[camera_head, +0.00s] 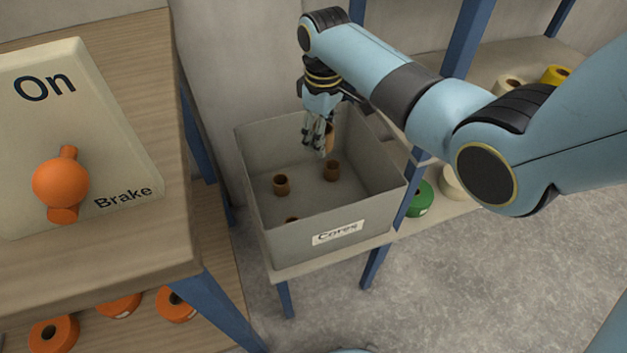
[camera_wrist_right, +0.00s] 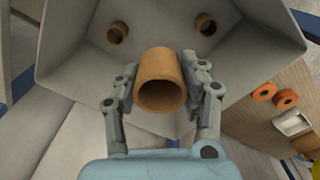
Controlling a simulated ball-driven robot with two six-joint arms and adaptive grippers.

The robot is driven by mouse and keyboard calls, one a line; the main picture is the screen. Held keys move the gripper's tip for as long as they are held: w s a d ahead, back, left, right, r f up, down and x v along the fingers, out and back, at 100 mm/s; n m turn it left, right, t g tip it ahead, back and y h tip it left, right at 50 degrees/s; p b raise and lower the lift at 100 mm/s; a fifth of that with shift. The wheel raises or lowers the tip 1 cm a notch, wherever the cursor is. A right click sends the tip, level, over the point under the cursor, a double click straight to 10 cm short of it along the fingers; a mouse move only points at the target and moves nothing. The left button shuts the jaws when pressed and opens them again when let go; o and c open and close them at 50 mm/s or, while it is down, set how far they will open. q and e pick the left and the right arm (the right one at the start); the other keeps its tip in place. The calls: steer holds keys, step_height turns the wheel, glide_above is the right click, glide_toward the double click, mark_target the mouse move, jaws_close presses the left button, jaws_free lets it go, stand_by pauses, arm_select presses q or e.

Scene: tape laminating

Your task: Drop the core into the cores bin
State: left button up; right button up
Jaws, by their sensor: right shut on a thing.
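The cores bin (camera_head: 290,235) is a grey open box with a "Cores" label on its front. My right gripper (camera_head: 322,145) points down over the back part of the bin's opening. It is shut on a brown cardboard core (camera_wrist_right: 160,82), which shows between both fingers in the right wrist view. In the head view the held core (camera_head: 329,138) is partly hidden by the fingers. Inside the bin stand a brown core (camera_head: 281,185) and another core (camera_head: 332,171), and a third shows partly behind the front wall. My left gripper is in neither view.
The bin stands on a small table with blue legs. At left is a wooden bench (camera_head: 170,215) with an "On"/"Brake" panel (camera_head: 95,120) and orange knob (camera_head: 62,183). Orange rolls (camera_head: 54,334) lie on its lower shelf. A shelf at right holds several rolls, including a green one (camera_head: 419,199).

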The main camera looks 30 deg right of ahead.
steer(key=shift+r, duration=0.1)
steer(key=o, duration=0.9)
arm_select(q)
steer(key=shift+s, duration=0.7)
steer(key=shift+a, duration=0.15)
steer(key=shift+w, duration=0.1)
arm_select(e)
step_height(320, 180, up, 12)
